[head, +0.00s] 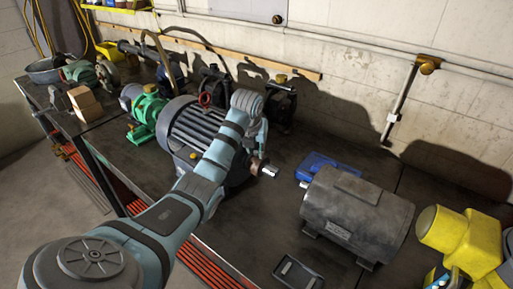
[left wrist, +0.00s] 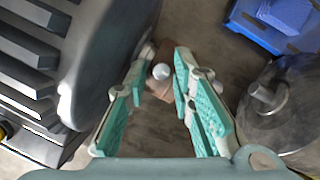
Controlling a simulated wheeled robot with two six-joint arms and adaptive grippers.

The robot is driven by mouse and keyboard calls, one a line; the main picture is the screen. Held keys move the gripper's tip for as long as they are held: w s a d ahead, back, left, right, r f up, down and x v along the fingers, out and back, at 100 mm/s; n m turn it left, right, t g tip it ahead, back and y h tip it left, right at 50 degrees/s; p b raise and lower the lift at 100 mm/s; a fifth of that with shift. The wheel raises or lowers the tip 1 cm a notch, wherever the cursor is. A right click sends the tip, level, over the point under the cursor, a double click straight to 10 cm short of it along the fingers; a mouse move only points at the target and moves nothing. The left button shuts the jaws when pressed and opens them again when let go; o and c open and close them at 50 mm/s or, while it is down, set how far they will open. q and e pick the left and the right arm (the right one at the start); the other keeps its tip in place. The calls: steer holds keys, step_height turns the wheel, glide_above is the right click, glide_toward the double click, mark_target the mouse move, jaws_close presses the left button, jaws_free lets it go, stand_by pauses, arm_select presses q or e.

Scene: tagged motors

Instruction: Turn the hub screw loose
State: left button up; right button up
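A large grey ribbed motor (head: 190,124) stands on the dark bench in the head view. Its ribbed body (left wrist: 25,80) fills the left of the left wrist view. A small brownish hub (left wrist: 154,88) shows beyond my fingers, with a round silver screw head (left wrist: 161,71) on it. My left gripper (left wrist: 162,68) is open, with its teal-padded fingers on either side of the screw head and a visible gap around it. In the head view, my left gripper (head: 264,168) points down at the motor's shaft end, and my arm hides part of the motor.
A dark grey motor (head: 357,215) and a blue tray (head: 326,168) stand right of the gripper. A small black tray (head: 298,273) lies near the front edge. A yellow machine (head: 463,240) is at far right, a green pump (head: 147,112) at left.

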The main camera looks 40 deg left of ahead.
arm_select(q)
steer(key=shift+d+r, duration=0.1)
jaws_close()
steer(key=shift+n, duration=0.4)
steer(key=n, duration=0.2)
steer(key=n+g+y, duration=0.1)
steer(key=shift+w+d+n, duration=0.1)
steer(key=shift+d+n, duration=0.1)
steer(key=shift+n, duration=0.2)
steer(key=n, duration=0.2)
steer(key=n+g+y, duration=0.1)
steer(key=n, duration=0.1)
steer(key=shift+w+d+n+g, duration=0.1)
steer(key=shift+w+n+g, duration=0.05)
steer(key=shift+n+g, duration=0.45)
steer(key=shift+n, duration=0.5)
steer(key=shift+w+n+g+b, duration=0.1)
steer(key=shift+n+g+b, duration=0.3)
steer(key=shift+n+b, duration=0.7)
steer(key=shift+n, duration=0.4)
